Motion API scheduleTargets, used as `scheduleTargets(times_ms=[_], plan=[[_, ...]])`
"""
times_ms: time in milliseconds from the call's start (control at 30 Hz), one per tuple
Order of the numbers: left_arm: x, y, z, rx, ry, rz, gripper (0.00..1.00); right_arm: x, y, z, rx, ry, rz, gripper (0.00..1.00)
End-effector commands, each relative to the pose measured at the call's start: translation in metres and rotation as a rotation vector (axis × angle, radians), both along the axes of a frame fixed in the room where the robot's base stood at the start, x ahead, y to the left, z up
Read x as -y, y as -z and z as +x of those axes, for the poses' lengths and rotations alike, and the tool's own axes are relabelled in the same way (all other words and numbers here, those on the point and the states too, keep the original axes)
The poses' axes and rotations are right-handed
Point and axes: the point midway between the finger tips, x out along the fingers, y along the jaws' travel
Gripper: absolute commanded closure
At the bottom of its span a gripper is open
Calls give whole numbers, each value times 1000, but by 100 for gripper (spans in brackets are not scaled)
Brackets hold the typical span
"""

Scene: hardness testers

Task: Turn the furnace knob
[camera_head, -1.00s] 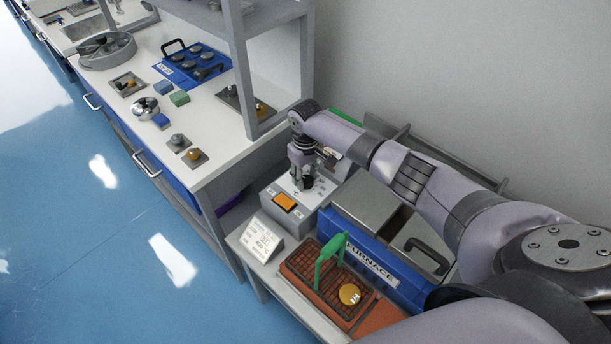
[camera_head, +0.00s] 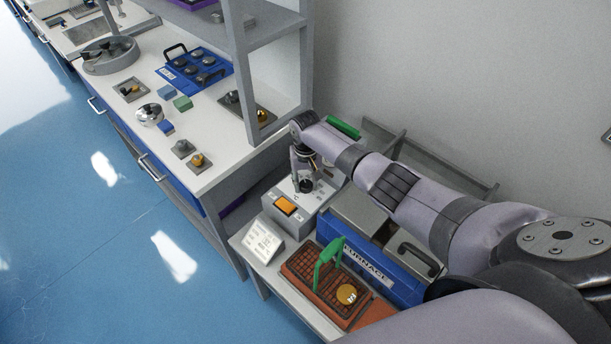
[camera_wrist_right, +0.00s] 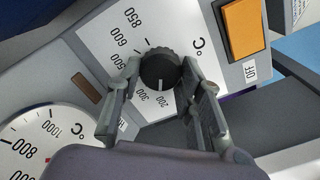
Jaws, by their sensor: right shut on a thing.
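The black furnace knob (camera_wrist_right: 160,66) sits on a white dial plate with temperature marks in °C. Its white pointer line faces the low marks, near 200. My right gripper (camera_wrist_right: 161,78) has a finger on each side of the knob and is shut on it. In the head view my right gripper (camera_head: 304,182) reaches down onto the grey control box (camera_head: 281,219), and the knob is partly hidden there. The blue furnace (camera_head: 372,262) stands beside the box. My left gripper is not in view.
An orange switch (camera_head: 286,206) is on the control box, close to the gripper. A white sign (camera_head: 262,243) and a red-brown grid tray (camera_head: 330,306) with a green handle stand in front. A shelved bench (camera_head: 215,150) is at left.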

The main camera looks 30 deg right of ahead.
Motion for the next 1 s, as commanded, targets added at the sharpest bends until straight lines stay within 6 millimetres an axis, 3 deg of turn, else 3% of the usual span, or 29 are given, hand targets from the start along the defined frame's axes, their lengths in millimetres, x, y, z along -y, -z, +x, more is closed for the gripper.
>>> scheduleTargets(times_ms=[400,1000], plan=[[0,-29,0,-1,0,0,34,0,-3,-1,-1,398,2,94],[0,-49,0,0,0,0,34,2,-2,-2,0,967,0,94]])
